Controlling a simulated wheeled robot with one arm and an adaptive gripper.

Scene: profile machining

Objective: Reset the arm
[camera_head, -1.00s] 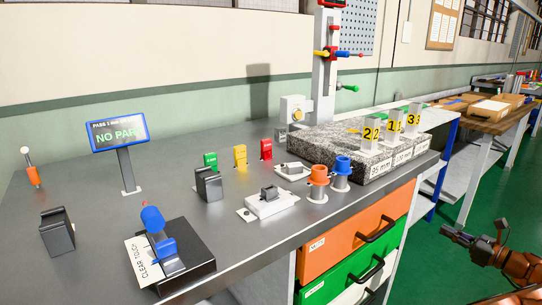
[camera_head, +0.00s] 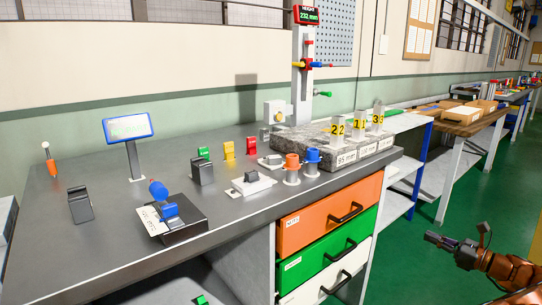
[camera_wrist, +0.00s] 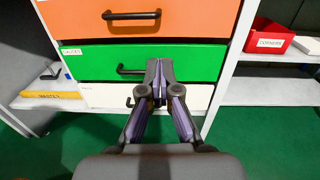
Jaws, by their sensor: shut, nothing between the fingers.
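My gripper (camera_head: 440,238) is at the right of the head view, at the end of my orange-brown arm, held out over the green floor beside the workbench. It touches nothing there. In the wrist view my gripper (camera_wrist: 158,95) has its fingers together and empty. Its tips point at the bench drawers and overlap the green drawer (camera_wrist: 200,62) in the picture. The gap to the drawers is hard to judge.
The workbench (camera_head: 110,240) holds a granite block (camera_head: 310,137), a height gauge (camera_head: 302,80), a small display (camera_head: 128,127) and several small fixtures. Orange (camera_head: 310,222), green (camera_head: 300,268) and white drawers are shut. Shelves (camera_head: 405,170) stand right; green floor (camera_head: 400,260) is open.

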